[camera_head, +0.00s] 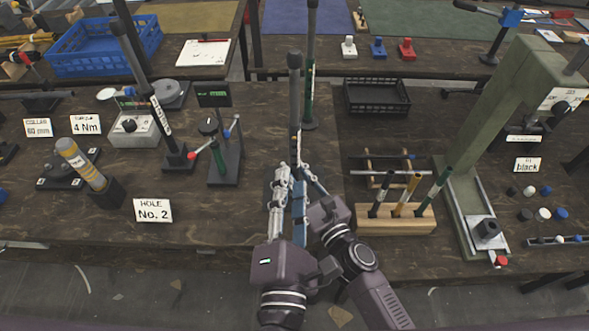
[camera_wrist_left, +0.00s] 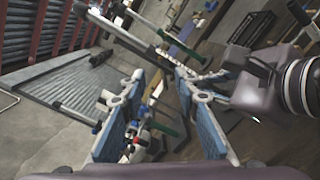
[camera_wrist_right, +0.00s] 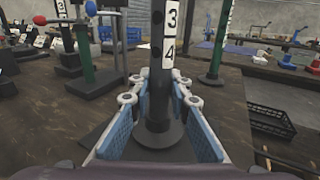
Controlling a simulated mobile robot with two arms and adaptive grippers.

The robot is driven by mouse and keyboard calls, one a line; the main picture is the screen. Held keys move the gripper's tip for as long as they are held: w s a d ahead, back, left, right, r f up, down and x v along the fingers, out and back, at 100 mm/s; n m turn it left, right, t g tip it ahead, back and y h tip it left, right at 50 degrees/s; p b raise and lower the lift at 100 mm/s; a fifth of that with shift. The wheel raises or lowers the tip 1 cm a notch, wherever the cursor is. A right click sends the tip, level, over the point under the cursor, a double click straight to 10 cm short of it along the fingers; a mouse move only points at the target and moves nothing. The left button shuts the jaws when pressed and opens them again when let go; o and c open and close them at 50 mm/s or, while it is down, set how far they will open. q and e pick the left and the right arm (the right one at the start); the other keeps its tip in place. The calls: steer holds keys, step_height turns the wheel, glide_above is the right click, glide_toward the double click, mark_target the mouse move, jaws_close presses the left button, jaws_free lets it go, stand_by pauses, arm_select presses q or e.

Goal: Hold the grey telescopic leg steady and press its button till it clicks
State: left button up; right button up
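The grey telescopic leg (camera_head: 294,90) stands upright with a dark cap, in front of both grippers. In the right wrist view the leg (camera_wrist_right: 159,75) shows labels 3 and 4, dark holes and a round base. My right gripper (camera_wrist_right: 159,103) is open, with a finger on each side of the leg's lower part; contact cannot be told. My left gripper (camera_head: 287,195) is close beside it in the head view. In the left wrist view the left gripper (camera_wrist_left: 157,100) is open, its blue pads wide apart with nothing held between them. I cannot make out the button.
A dark leg (camera_head: 150,95) and a green stand (camera_head: 222,160) with red and blue knobs are to the left. A green-based leg (camera_head: 309,90) stands behind. A wooden block (camera_head: 395,222) with coloured rods and a green press (camera_head: 500,120) are to the right.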

stand_by(0.4)
arm_select(q)
steer(key=shift+s, duration=0.1)
steer(key=c, duration=0.4)
steer(key=shift+s+n, duration=0.15)
steer(key=shift+n, duration=0.35)
steer(key=shift+c, duration=1.3)
steer(key=shift+s+n, duration=0.25)
steer(key=shift+n, duration=0.35)
jaws_close()
steer(key=s+n, duration=0.1)
steer(key=n, duration=0.2)
steer(key=s+n, duration=0.1)
steer(key=n, duration=0.2)
steer(key=s+n, duration=0.2)
steer(key=shift+a+n, duration=0.15)
steer(key=shift+n, duration=0.25)
